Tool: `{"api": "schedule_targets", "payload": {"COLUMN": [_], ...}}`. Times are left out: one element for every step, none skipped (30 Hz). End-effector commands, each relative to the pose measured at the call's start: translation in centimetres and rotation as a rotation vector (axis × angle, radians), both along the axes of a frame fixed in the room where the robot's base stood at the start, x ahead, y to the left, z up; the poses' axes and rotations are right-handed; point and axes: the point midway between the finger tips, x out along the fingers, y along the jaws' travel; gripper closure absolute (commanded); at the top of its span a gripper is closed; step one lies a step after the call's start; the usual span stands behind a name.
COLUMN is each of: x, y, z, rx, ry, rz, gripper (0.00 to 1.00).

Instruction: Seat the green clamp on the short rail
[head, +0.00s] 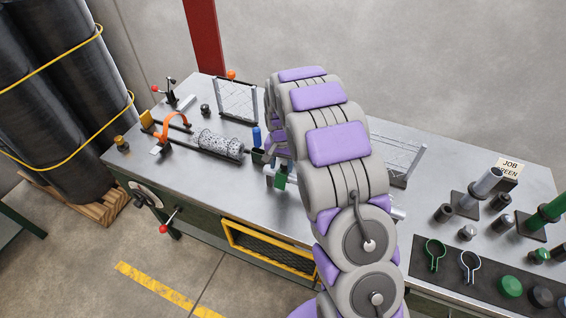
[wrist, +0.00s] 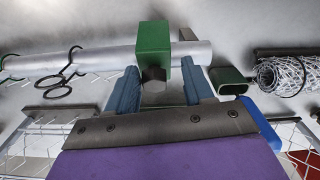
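A green block clamp (wrist: 153,50) sits on a silver round rail (wrist: 95,60) in the wrist view, close to the rail's right end. A dark hexagonal knob (wrist: 153,80) projects from the clamp toward me. My gripper (wrist: 160,66) is open, its two blue fingers on either side of the knob. A gap shows at the right finger; I cannot tell whether the left finger touches. Most of the rail is hidden there.
Black ring clips (wrist: 65,78) hang on the rail's left part. A mesh roll (wrist: 285,75) and a dark green oval cup (wrist: 231,80) lie right of the clamp. Pipes, knobs and a green ring clamp (head: 435,252) stand or lie on the bench's right side.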

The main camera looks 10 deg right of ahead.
Motion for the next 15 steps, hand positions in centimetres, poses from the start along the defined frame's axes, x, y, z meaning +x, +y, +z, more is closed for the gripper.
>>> {"api": "schedule_targets", "payload": {"x": [0.0, 0.0, 0.0, 0.0, 0.0, 0.0, 0.0, 0.0, 0.0, 0.0, 0.0, 0.0, 0.0, 0.0, 0.0], "y": [-0.1, -0.1, -0.1, -0.1, -0.1, -0.2, -0.2, -0.3, -0.3, -0.3, -0.3, -0.3, -0.3, -0.2, -0.2], "z": [0.0, 0.0, 0.0, 0.0, 0.0, 0.0, 0.0, 0.0, 0.0, 0.0, 0.1, 0.3, 0.5, 0.8, 1.3], "rx": [0.000, 0.001, 0.001, 0.001, 0.001, 0.001, 0.003, 0.003, 0.003, 0.003, 0.004, 0.002, 0.002, 0.002, 0.002], "ry": [0.000, 0.000, 0.000, 0.000, 0.000, 0.000, 0.001, 0.001, 0.001, 0.001, 0.000, 0.000, 0.000, -0.001, -0.001], "rz": [0.000, 0.000, -0.001, -0.001, -0.001, -0.001, -0.001, -0.001, -0.001, -0.001, -0.001, -0.001, -0.001, -0.001, -0.001], "gripper": [0.43, 0.40, 0.37, 0.37, 0.37, 0.37, 0.37, 0.37, 0.37, 0.37, 0.37, 0.37, 0.37, 0.37, 0.37]}}
